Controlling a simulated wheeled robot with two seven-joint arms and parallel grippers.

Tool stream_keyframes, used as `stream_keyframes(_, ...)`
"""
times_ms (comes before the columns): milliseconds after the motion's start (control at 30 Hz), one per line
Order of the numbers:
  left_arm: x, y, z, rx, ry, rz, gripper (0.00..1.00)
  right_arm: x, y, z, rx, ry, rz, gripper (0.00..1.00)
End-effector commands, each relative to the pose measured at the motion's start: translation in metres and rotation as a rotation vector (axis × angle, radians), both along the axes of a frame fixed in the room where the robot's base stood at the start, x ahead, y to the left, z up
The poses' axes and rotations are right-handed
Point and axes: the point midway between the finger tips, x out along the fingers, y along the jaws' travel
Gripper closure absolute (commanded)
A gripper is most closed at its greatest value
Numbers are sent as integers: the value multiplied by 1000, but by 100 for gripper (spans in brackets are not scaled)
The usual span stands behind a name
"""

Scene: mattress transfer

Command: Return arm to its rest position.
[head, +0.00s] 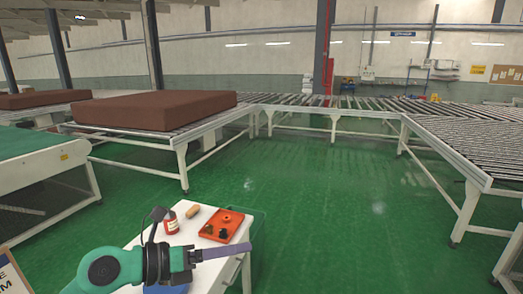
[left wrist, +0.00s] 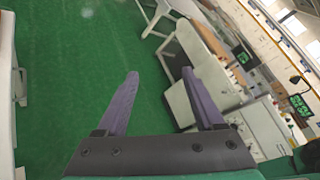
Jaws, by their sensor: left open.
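My left arm comes in from the lower left of the head view. Its gripper (head: 236,250) reaches over the front of a small white table, with the purple fingers pointing right. In the left wrist view the gripper (left wrist: 160,74) has its two purple fingers spread apart. Nothing is between them, and green floor shows in the gap. My right gripper is in neither view.
The white table (head: 241,212) holds a red-labelled bottle (head: 170,223), a tan block (head: 193,211) and an orange tray (head: 211,234) with small dark items. A brown mattress (head: 155,109) lies on a roller conveyor (head: 222,120). Green floor (head: 330,210) is open to the right.

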Motion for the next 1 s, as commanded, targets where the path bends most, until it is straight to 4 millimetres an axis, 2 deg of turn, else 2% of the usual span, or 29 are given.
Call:
stream_keyframes(33, -2, -11, 21, -178, 8, 28, 31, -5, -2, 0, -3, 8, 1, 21)
stream_keyframes(100, 5, -6, 59, -492, 40, 126, 31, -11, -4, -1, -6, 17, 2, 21)
stream_keyframes(167, 18, 20, 81, -781, 108, 269, 31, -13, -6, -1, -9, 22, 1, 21)
stream_keyframes(200, 29, 47, 84, -964, 171, 390, 31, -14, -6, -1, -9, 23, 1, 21)
stream_keyframes(233, 37, 70, 78, -1090, 229, 493, 31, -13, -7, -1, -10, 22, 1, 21)
stream_keyframes(267, 43, 94, 65, -1204, 294, 605, 31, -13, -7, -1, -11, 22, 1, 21)
stream_keyframes(300, 49, 124, 41, -1337, 389, 761, 31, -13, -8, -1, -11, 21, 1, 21)
stream_keyframes(367, 47, 158, -5, -1477, 532, 981, 31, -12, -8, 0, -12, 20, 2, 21)
stream_keyframes(400, 41, 175, -38, -1541, 627, 1122, 31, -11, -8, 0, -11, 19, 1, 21)
stream_keyframes(500, 12, 197, -114, -1625, 854, 1435, 31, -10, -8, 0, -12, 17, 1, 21)
stream_keyframes(600, -25, 200, -171, -1631, 1043, 1674, 31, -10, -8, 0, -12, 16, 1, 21)
stream_keyframes(700, -62, 195, -212, -1596, 1210, 1867, 31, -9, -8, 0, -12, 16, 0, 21)
stream_keyframes(800, -99, 186, -242, -1536, 1360, 2027, 31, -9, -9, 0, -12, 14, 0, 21)
stream_keyframes(967, -159, 166, -274, -1397, 1590, 2243, 31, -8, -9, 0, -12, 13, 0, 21)
stream_keyframes(1000, -161, 164, -292, -1375, 1606, 2266, 31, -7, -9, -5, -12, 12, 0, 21)
